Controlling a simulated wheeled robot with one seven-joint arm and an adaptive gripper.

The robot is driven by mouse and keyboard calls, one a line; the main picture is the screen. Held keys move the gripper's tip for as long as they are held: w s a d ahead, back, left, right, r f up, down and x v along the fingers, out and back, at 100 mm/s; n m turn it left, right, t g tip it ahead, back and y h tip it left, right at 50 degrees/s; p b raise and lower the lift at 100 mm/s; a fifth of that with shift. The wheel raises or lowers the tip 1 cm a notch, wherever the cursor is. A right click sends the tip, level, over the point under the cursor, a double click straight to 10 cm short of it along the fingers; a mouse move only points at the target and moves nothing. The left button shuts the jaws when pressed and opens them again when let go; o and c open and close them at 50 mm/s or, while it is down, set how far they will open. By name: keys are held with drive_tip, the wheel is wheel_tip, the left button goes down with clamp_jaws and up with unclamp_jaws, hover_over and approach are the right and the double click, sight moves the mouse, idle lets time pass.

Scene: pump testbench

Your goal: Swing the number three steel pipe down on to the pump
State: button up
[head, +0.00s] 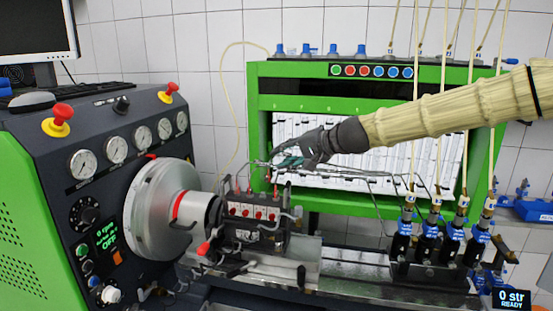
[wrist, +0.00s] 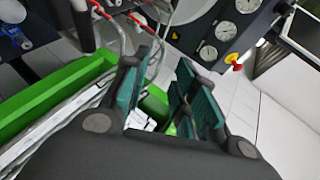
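The pump (head: 255,212) sits on the bench beside the silver flywheel, with red-marked sections along its body and short upright pipe ends on top. Thin bent steel pipes (head: 375,192) run from near the pump towards the injectors on the right. I cannot tell which is number three. My gripper (head: 277,162) is above the pump, at the left ends of the pipes. In the wrist view its two teal fingers (wrist: 172,72) stand apart, with nothing clearly held between them. Steel pipes (wrist: 122,38) pass near the left fingertip; whether they touch it is unclear.
Injectors (head: 437,235) with blue fittings stand at the right under hanging hoses. A green cabinet frame (head: 258,100) is behind the arm. The control console (head: 95,165) with gauges and the flywheel (head: 150,215) are at the left.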

drive_tip(key=v, duration=0.7)
drive_tip(key=shift+f, duration=0.1)
